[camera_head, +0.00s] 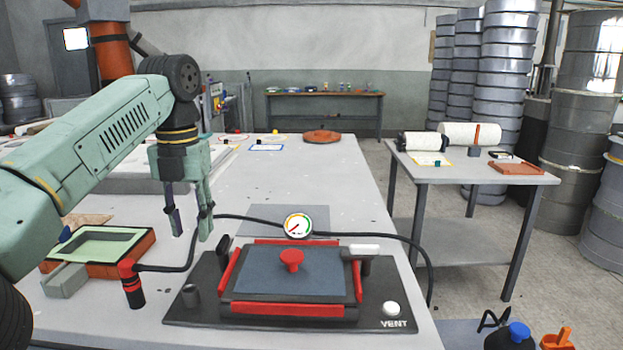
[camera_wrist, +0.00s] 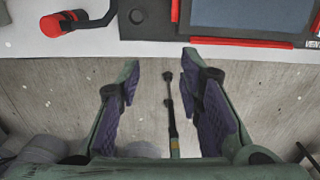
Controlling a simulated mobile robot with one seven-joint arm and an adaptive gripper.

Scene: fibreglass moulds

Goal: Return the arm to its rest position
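My arm is green and reaches in from the left in the head view. My gripper (camera_head: 188,228) hangs with its fingers pointing down, above the worktable and left of the vent plate. In the wrist view my gripper (camera_wrist: 160,63) has its two purple-padded fingers spread apart, with nothing held between them. Below the fingers show the edge of the table and the floor. A dark rod with a yellow band shows between the fingers there; I cannot tell what it belongs to.
A black plate (camera_head: 185,318) bears a red-edged mould (camera_head: 270,277), with a gauge (camera_head: 297,226) behind it. A red-topped handle (camera_head: 130,284) and orange-rimmed tray (camera_head: 140,247) stand left. The table's far middle is mostly clear. A side table (camera_head: 455,172) stands right.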

